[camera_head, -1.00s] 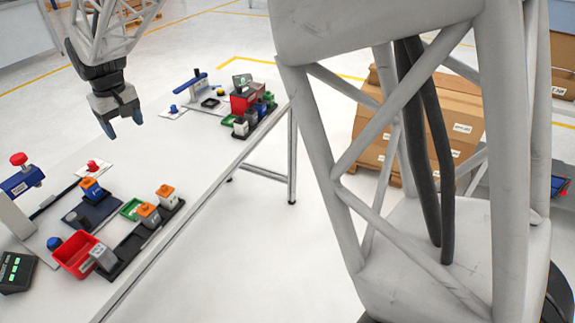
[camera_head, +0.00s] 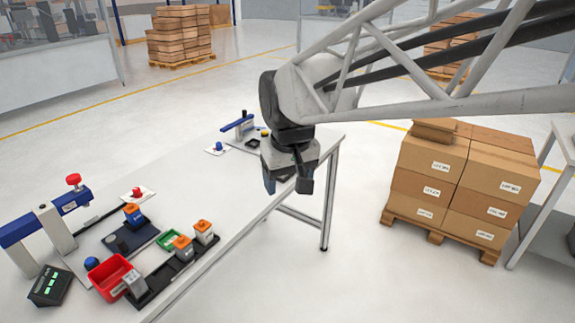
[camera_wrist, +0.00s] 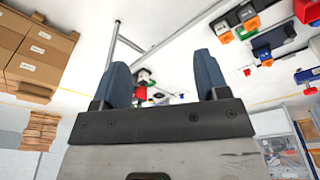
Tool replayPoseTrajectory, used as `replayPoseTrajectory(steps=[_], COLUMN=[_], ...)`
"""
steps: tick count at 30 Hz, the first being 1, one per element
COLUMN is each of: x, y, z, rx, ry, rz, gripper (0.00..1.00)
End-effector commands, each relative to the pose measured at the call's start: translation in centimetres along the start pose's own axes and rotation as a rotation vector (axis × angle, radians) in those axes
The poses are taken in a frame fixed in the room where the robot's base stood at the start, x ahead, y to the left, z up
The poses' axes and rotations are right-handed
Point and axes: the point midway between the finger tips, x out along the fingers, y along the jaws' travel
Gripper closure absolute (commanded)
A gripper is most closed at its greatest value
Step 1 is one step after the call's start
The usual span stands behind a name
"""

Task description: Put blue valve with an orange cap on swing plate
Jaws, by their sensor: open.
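A blue valve with an orange cap (camera_head: 132,216) stands upright at the back of a dark plate (camera_head: 138,238) on the near part of the table. I cannot tell for certain whether this dark plate is the swing plate. In the wrist view the blue valve (camera_wrist: 262,52) is small, at the upper right. My gripper (camera_head: 288,187) is open and empty. It hangs with fingers down above the table's far right edge, well apart from the valve. In the wrist view my gripper (camera_wrist: 162,82) shows a wide gap between its blue fingers.
Two grey valves with orange caps (camera_head: 183,248) stand in a black rack beside a green tray (camera_head: 168,240). A red bin (camera_head: 112,277) is nearby. A blue press with a red knob (camera_head: 73,195) rises at left. Stacked boxes (camera_head: 470,180) stand at right.

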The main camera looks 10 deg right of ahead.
Motion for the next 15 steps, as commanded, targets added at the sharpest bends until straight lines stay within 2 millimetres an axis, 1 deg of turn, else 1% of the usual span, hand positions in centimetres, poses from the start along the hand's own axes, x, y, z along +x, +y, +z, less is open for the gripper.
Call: replayPoseTrajectory(steps=[1,9,12,15], x=[-0.2,0.2,0.7,1.1], y=[0.7,3.2,3.7,4.1], z=[1.7,9.8,12.5,14.6], rx=[0.022,0.124,0.159,0.186], ry=[0.008,0.037,0.045,0.053], rz=[0.004,0.02,0.026,0.031], gripper=[0.32,0.32,0.32,0.32])
